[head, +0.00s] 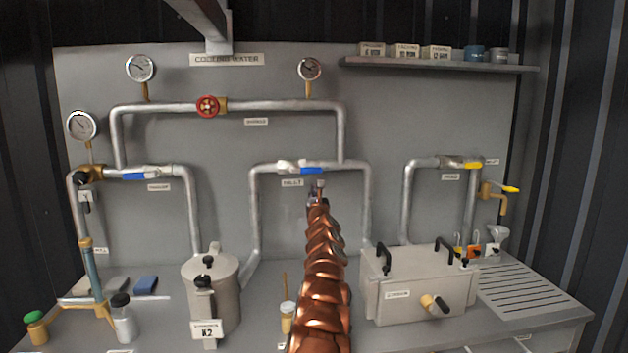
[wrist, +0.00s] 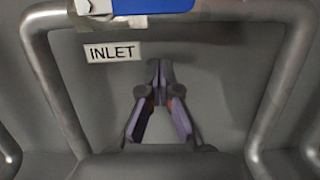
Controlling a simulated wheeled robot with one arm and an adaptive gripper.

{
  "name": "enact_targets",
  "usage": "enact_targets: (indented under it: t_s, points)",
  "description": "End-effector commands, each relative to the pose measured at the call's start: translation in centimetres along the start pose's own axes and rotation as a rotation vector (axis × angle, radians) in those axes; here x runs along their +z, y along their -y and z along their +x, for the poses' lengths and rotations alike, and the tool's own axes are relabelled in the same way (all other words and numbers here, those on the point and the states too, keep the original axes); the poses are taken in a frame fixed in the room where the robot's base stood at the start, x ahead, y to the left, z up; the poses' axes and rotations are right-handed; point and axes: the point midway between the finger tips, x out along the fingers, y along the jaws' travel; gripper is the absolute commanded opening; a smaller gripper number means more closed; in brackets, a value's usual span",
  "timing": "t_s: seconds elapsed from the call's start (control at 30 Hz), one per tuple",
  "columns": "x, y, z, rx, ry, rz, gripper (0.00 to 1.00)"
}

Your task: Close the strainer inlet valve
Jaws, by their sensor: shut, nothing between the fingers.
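The inlet valve has a blue lever (head: 312,170) on the horizontal top run of the middle pipe loop. The lever lies along the pipe. It also shows cut off at the top edge of the wrist view (wrist: 160,5). A white INLET label (wrist: 113,53) sits on the panel below it, and the same label shows small in the head view (head: 292,183). My gripper (wrist: 158,70) is shut and empty, pointing at the panel below the lever and right of the label. In the head view my gripper (head: 317,192) is just below the lever; whether it touches cannot be told.
A second blue lever (head: 146,175) is on the left pipe, and a red handwheel (head: 207,106) is on the upper pipe. A yellow lever (head: 473,165) is at right. A grey canister (head: 222,290) and a grey box (head: 425,290) stand on the bench either side of my arm.

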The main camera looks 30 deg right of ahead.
Motion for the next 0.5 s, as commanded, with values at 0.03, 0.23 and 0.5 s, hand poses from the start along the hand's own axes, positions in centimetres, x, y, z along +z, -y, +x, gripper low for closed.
enact_targets:
  t_s: [0.03,0.23,0.5]
  points:
    - [-0.1,0.2,0.3,-0.002,-0.003,-0.002,0.00]
    - [2.1,0.1,1.0,-0.002,-0.003,0.003,0.00]
    - [3.5,0.0,1.4,-0.001,-0.005,0.002,0.00]
